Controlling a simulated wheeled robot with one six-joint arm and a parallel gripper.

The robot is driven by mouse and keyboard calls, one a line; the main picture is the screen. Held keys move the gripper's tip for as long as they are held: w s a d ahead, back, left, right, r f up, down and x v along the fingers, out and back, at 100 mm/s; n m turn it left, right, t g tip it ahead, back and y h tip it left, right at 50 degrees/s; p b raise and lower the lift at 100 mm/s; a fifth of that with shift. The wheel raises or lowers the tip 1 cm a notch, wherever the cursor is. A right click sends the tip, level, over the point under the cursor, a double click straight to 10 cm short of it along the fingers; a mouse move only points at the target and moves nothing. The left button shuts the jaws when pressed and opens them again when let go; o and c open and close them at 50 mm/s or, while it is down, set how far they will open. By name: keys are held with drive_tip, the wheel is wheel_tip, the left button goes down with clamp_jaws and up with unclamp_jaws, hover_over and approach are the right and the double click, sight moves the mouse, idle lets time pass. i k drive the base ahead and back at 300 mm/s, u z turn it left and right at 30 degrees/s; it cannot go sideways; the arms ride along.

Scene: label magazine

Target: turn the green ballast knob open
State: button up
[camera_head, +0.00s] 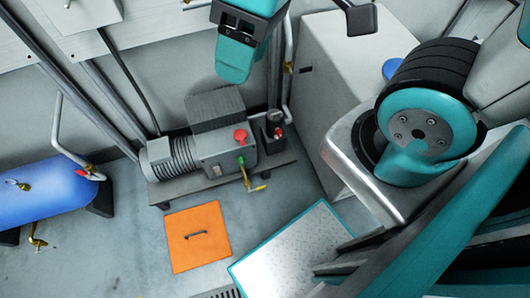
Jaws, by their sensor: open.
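The small green knob (241,159) is on the end face of the grey pump (213,147), below a red cap (240,136). It is tiny in this view, so its turn position cannot be read. My gripper (235,62), teal and black, hangs in from the top edge, above and apart from the pump in the picture. It is seen from the side and its fingertips are hard to tell apart. Nothing shows held in it, and it does not touch the knob.
A yellow-handled valve (256,183) sticks out just below the knob. A dark canister (273,127) stands right of the pump. A grey cabinet (335,70) stands at right.

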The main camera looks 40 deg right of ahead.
sight(241, 160)
drive_tip(key=z, duration=0.05)
drive_tip(key=k, duration=0.5)
drive_tip(key=z, duration=1.35)
drive_tip(key=k, duration=1.05)
drive_tip(key=u, duration=1.35)
drive_tip(key=i, duration=0.5)
